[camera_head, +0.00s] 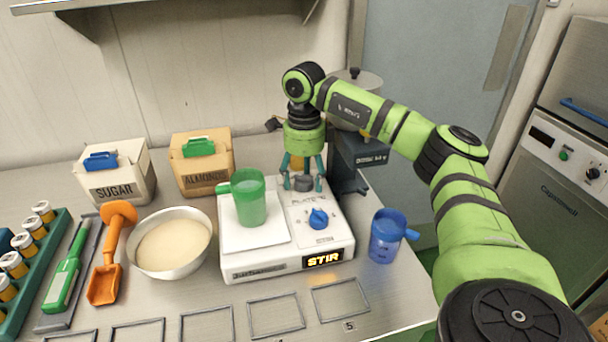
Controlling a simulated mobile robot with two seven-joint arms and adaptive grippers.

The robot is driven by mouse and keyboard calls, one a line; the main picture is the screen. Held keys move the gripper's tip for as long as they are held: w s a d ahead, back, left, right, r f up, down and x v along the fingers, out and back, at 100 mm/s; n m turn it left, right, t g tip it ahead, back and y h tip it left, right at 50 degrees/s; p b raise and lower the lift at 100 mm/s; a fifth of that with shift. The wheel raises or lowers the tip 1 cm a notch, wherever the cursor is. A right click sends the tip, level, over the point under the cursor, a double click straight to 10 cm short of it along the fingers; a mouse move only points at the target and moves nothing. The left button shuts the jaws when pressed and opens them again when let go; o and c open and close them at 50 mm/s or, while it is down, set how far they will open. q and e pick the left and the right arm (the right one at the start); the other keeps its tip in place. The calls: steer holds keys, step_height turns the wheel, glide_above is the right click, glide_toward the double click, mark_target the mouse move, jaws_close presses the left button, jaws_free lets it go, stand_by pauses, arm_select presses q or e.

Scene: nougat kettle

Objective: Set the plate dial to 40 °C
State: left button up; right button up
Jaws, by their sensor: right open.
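The white hot-plate unit (290,264) stands mid-counter, its lit display (323,259) reading STIR. On its right side are a dark grey knob (303,184) at the back and a blue knob (319,219) in front. Lettering that looks like PLATE lies between them; I cannot read the scale or pointer settings. My right gripper (303,186) points down over the grey knob, open, with its teal fingers on either side of it. I cannot tell whether they touch it. A green jug (250,202) stands on the unit's left plate. My left gripper is out of view.
A blue jug (386,240) stands right of the unit, and a grey machine (362,158) behind. A bowl (171,268), orange scoop (105,285), sugar box (128,185) and almonds box (219,175) are on the left. Outlined squares (276,315) line the front.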

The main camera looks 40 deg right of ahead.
steer(key=c, duration=1.2)
steer(key=shift+o, duration=0.2)
steer(key=shift+m, duration=0.4)
steer(key=m+p, duration=0.1)
steer(key=m, duration=0.1)
steer(key=shift+m+p, duration=0.35)
steer(key=shift+m, duration=0.05)
steer(key=shift+m+p, duration=0.75)
steer(key=shift+m, duration=1.85)
steer(key=shift+f, duration=0.1)
steer(key=o, duration=1.2)
steer(key=shift+c, duration=0.2)
